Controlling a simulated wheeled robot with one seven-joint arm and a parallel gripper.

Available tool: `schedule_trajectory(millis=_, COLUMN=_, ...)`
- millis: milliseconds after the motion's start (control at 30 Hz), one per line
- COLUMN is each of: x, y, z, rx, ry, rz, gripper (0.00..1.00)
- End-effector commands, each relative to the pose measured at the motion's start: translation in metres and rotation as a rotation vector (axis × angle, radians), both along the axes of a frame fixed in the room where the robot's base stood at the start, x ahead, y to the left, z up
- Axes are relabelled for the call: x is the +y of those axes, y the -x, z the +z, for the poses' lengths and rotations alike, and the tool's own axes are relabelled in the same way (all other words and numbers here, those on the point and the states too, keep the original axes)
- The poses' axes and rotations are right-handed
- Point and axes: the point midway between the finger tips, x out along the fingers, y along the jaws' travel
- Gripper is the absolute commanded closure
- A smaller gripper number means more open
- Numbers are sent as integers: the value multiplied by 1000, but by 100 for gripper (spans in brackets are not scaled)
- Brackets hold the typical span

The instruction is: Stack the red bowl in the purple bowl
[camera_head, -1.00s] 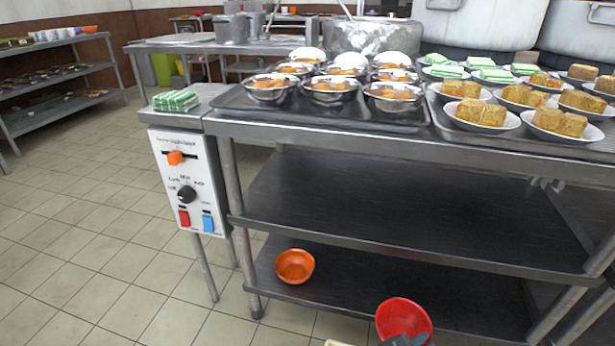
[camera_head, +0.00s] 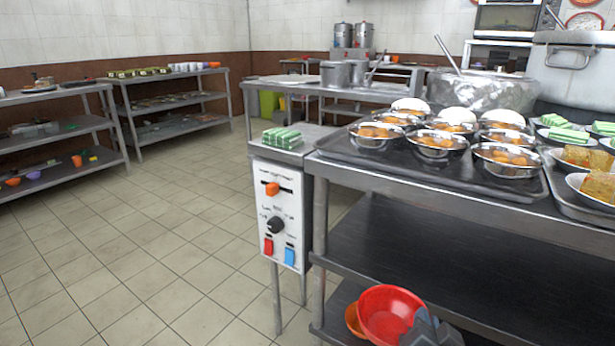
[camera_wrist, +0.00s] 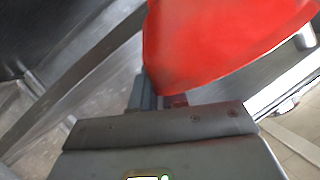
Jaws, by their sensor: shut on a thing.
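The red bowl (camera_head: 388,312) is at the bottom right of the head view, tilted, with its inside showing. My gripper (camera_head: 428,328) is shut on its right side. In the wrist view the red bowl (camera_wrist: 220,40) fills the top, just beyond my gripper (camera_wrist: 160,98), and its rim lies at the jaws. The purple bowl (camera_head: 33,175) is small and far off, on a lower shelf of the rack at the far left.
An orange bowl (camera_head: 353,322) is partly hidden behind the red bowl. The steel table (camera_head: 450,205) with filled bowls stands at the right, a control box (camera_head: 280,225) at its left end. Another orange bowl (camera_head: 12,182) sits beside the purple one. Tiled floor (camera_head: 150,250) between is clear.

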Motion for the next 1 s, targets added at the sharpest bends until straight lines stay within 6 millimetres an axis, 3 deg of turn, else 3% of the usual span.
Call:
schedule_trajectory(millis=467, x=16, y=29, z=28, rx=3, ry=-9, rz=73, gripper=100)
schedule_trajectory(millis=1000, x=9, y=64, z=70, rx=2, ry=-3, rz=225, gripper=100)
